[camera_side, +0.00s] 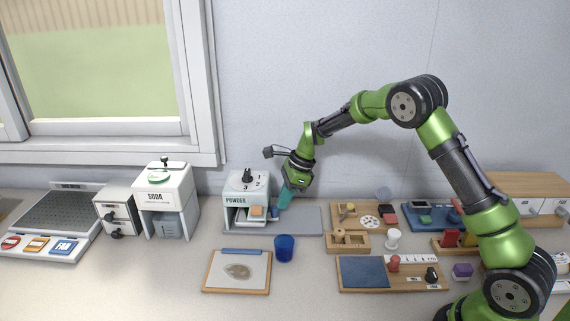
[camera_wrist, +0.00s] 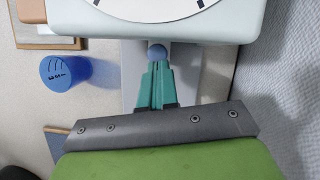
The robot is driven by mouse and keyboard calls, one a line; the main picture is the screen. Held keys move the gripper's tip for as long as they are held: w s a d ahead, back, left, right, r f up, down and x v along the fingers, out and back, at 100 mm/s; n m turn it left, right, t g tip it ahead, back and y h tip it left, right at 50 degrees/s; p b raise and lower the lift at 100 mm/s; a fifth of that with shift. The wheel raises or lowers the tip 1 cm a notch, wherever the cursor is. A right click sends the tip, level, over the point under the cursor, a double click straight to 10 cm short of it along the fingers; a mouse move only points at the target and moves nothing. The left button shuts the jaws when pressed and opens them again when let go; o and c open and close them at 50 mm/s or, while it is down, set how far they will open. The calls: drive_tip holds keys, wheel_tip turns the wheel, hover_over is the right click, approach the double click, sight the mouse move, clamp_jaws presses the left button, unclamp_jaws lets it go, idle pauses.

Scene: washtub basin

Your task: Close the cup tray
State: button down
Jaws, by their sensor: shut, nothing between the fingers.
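The white powder machine (camera_side: 246,183), marked POWDER, stands against the wall left of my gripper, with a dial on top. Its low front bay holds a small tray (camera_side: 241,223) with an orange and a green piece; I cannot tell how far the tray sticks out. A small blue ball knob (camera_wrist: 157,52) shows at the machine's edge in the wrist view, right at my fingertips. My gripper (camera_side: 280,206) has teal fingers, shut and empty, pointing down beside the machine's right side. In the wrist view the fingers (camera_wrist: 156,68) are together; whether they touch the knob I cannot tell.
A blue cup (camera_side: 284,248) stands in front, near a clipboard (camera_side: 238,271). A grey mat (camera_side: 304,220) lies under my gripper. The soda machine (camera_side: 166,196) stands left; several wooden trays and blocks lie right. The counter's front is mostly clear.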

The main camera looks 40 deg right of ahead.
drive_tip(key=shift+w+a, duration=0.15)
drive_tip(key=shift+a, duration=0.05)
drive_tip(key=d, duration=0.1)
drive_tip(key=s+d, duration=0.2)
drive_tip(key=d, duration=0.1)
drive_tip(key=shift+s+r, duration=0.15)
drive_tip(key=shift+r, duration=0.2)
drive_tip(key=v, duration=0.9)
drive_tip(key=s+a+r+n+t, duration=0.1)
drive_tip(key=s+a+r+n, duration=0.2)
drive_tip(key=s+n, duration=0.3)
drive_tip(key=s+a+r+n+t+h, duration=0.1)
drive_tip(key=s+a+r+n+t, duration=0.1)
drive_tip(key=s+a+r+n, duration=0.2)
drive_tip(key=s+a+r+n+t, duration=0.1)
drive_tip(key=s+a+r+n, duration=0.2)
drive_tip(key=s+n, duration=0.7)
drive_tip(key=s+a, duration=0.1)
drive_tip(key=s, duration=0.4)
drive_tip(key=shift+s+r+t+h, duration=0.3)
drive_tip(key=shift+r+t+h, duration=0.05)
drive_tip(key=shift+t+h, duration=0.05)
